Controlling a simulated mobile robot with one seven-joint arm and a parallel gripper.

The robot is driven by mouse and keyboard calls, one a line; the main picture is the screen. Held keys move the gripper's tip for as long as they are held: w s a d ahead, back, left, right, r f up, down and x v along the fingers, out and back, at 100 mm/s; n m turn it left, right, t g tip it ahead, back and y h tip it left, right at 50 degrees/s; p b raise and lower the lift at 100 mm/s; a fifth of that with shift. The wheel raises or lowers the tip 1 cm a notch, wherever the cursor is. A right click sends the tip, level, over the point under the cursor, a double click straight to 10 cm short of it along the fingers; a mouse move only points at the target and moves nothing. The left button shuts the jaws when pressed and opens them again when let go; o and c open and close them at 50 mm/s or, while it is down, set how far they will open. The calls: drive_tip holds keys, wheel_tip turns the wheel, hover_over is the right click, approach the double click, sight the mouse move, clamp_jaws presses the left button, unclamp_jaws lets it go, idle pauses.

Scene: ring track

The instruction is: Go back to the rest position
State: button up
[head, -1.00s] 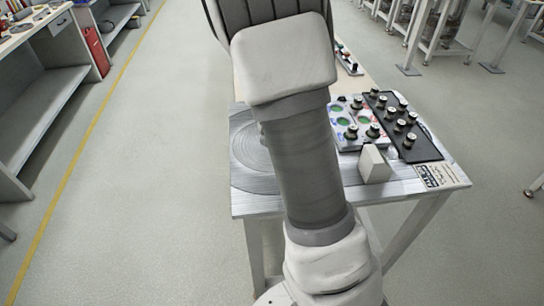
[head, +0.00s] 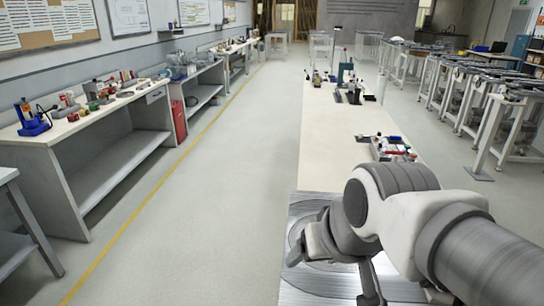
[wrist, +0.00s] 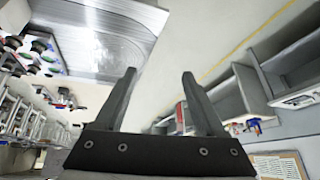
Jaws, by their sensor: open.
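My gripper (head: 332,276) is in the lower middle of the head view, above the near metal-topped end of the long table. Its two dark fingers are spread apart. In the wrist view the fingers (wrist: 158,74) also stand apart with nothing between them. The ring-grooved metal plate (head: 298,292) lies below the gripper, partly hidden by my arm. The metal surface shows at the top of the wrist view (wrist: 85,38). A board with coloured round spots (wrist: 42,52) is at its upper left edge.
The long pale table (head: 335,135) runs away from me, with a tray of small parts (head: 392,148) and a dark stand (head: 350,88) on it. Workbenches (head: 95,115) line the left wall. White-framed tables (head: 495,120) stand at right. The left aisle floor (head: 225,190) is clear.

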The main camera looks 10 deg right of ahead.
drive_tip(key=s, duration=0.2)
drive_tip(key=shift+s+d+r+n+h, duration=0.15)
drive_tip(key=shift+s+d+n+h, duration=0.15)
drive_tip(key=shift+s, duration=0.1)
